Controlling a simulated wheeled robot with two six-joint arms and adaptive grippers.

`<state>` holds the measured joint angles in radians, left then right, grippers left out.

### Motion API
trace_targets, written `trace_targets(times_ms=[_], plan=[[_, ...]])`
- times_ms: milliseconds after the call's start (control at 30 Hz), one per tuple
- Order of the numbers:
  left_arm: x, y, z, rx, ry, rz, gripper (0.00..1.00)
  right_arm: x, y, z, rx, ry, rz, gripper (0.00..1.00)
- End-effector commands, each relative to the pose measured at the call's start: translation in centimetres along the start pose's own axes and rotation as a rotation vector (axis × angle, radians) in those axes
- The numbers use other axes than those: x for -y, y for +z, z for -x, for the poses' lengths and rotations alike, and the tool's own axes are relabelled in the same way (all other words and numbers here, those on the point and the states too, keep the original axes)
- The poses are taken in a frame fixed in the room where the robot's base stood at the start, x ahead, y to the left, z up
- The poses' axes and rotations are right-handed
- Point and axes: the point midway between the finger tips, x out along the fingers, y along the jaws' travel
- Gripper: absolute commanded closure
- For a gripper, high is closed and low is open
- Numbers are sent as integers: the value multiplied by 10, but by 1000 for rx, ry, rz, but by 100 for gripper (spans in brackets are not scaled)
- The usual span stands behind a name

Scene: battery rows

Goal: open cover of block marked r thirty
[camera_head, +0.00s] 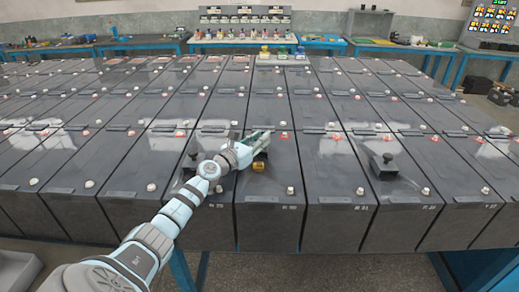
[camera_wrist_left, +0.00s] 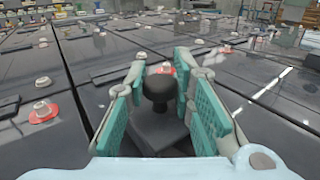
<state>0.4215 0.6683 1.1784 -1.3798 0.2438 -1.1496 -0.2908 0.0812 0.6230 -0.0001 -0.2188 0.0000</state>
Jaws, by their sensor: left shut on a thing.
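The block marked R 30 (camera_head: 270,208) is a dark grey battery block in the front row, near the middle. My left gripper (camera_head: 262,140) is over its top, with its arm coming from the lower left. In the left wrist view my left gripper (camera_wrist_left: 165,90) has its teal fingers shut around a black round knob (camera_wrist_left: 158,88). A dark square cover plate (camera_wrist_left: 152,132) lies below the knob. In the head view a gold-yellow round part (camera_head: 259,166) shows on the block just below the fingers. The fingers largely hide the cover there, and its tilt is unclear.
A similar black knobbed cover (camera_head: 383,167) sits on a block to the right; another dark knob (camera_head: 194,158) shows left of my wrist. White and red-ringed terminals stand on neighbouring blocks. Blue workbenches (camera_head: 450,50) line the back.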

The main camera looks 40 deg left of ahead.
Motion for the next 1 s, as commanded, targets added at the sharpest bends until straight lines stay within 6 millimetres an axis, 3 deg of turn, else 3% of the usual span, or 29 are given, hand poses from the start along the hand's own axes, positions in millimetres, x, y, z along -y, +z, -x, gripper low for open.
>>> trace_targets(times_ms=[167,200,300,667,867,1000], plan=[[-2,-2,5,-6,1,6,100,3,12,2,19,-4,0,60],[-3,-2,6,-5,3,5,73,2,13,2,22,-4,0,60],[-5,-2,7,-5,6,5,57,2,13,2,21,-3,0,60],[-5,1,6,-5,5,3,56,-1,8,2,12,1,1,60],[-4,28,5,-2,4,-1,56,0,8,2,13,0,0,60],[-4,63,4,0,1,-4,56,0,8,2,13,-1,0,60]])
